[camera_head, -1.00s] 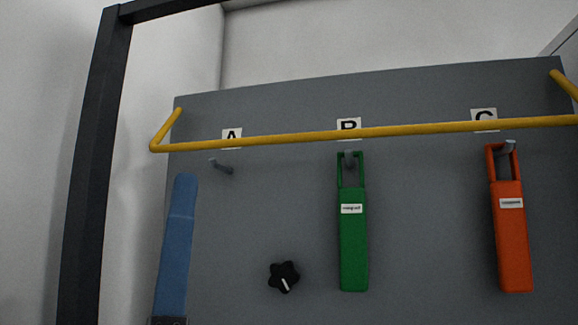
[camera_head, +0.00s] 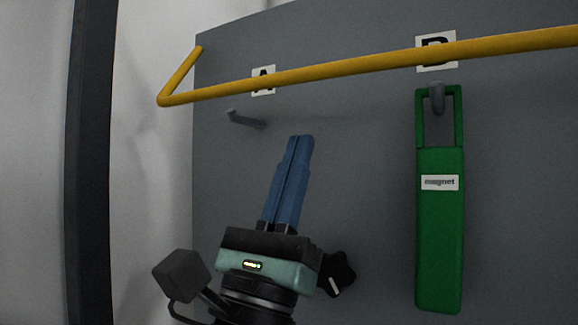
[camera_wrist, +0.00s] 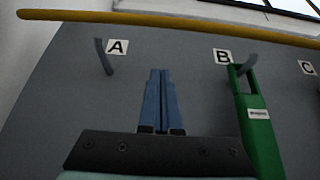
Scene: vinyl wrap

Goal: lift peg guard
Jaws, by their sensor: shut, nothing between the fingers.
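The peg guard is a yellow bar (camera_head: 340,74) across the front of the grey board, passing before the label cards, with an arm bent back to the board at its left end. It also shows along the top of the wrist view (camera_wrist: 150,19). My gripper (camera_head: 299,138) has long blue fingers, pressed together with nothing between them. It points up, below the bar and apart from it, right of the bare peg A (camera_head: 246,119). In the wrist view my gripper (camera_wrist: 160,72) sits between peg A (camera_wrist: 104,58) and peg B (camera_wrist: 247,64).
A green magnet holder (camera_head: 440,230) hangs on peg B, right of my gripper. A dark upright post (camera_head: 90,160) stands at the left. Label C (camera_wrist: 308,67) shows at the wrist view's right edge.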

